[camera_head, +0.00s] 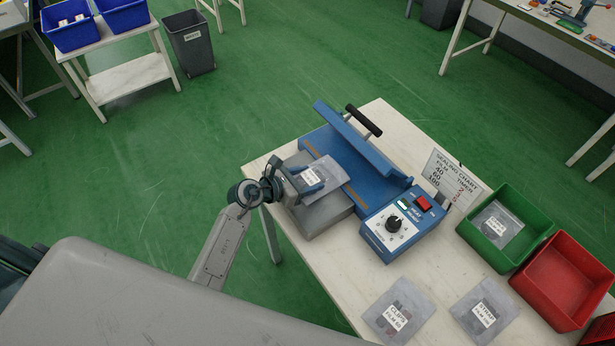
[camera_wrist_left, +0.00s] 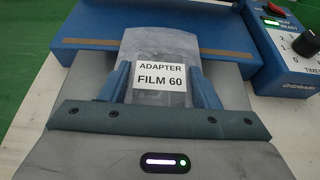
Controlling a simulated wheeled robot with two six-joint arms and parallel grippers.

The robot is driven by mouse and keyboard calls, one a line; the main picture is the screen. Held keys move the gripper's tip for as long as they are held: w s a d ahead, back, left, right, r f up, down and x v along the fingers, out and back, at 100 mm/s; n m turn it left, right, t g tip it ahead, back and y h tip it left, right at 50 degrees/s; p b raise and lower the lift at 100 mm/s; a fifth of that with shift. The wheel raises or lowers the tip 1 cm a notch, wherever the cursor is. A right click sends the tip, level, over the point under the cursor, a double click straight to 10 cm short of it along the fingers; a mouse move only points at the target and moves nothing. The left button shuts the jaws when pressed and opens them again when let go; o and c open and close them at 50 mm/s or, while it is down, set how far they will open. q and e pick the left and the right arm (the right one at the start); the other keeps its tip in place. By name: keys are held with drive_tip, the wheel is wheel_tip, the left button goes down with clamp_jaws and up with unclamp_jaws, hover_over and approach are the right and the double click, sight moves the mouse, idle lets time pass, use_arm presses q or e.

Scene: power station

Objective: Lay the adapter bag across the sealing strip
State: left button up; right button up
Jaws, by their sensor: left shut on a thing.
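The adapter bag (camera_head: 328,168) is a clear grey pouch; in the left wrist view its label reads "ADAPTER FILM 60" (camera_wrist_left: 160,73). My left gripper (camera_head: 307,180) is shut on its near part, with a blue finger at each side in the left wrist view (camera_wrist_left: 163,88). The bag's far end reaches over the brown sealing strip (camera_wrist_left: 226,53) of the blue heat sealer (camera_head: 359,167), hiding the strip's middle. I cannot tell whether the bag touches the strip. The sealer's blue lid arm (camera_head: 360,140) is raised. My right gripper is not in view.
A grey platform (camera_head: 327,222) stands before the sealer. The dial box (camera_head: 402,224) stands to its right, with a sealing chart (camera_head: 453,178) behind. Clips (camera_head: 399,311) and strap (camera_head: 485,311) bags lie in front. Green (camera_head: 528,213) and red (camera_head: 586,262) bins stand right.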

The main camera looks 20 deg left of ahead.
use_arm(q)
drive_tip(key=shift+f, duration=0.3)
drive_tip(key=shift+f, duration=0.15)
drive_tip(key=o, duration=1)
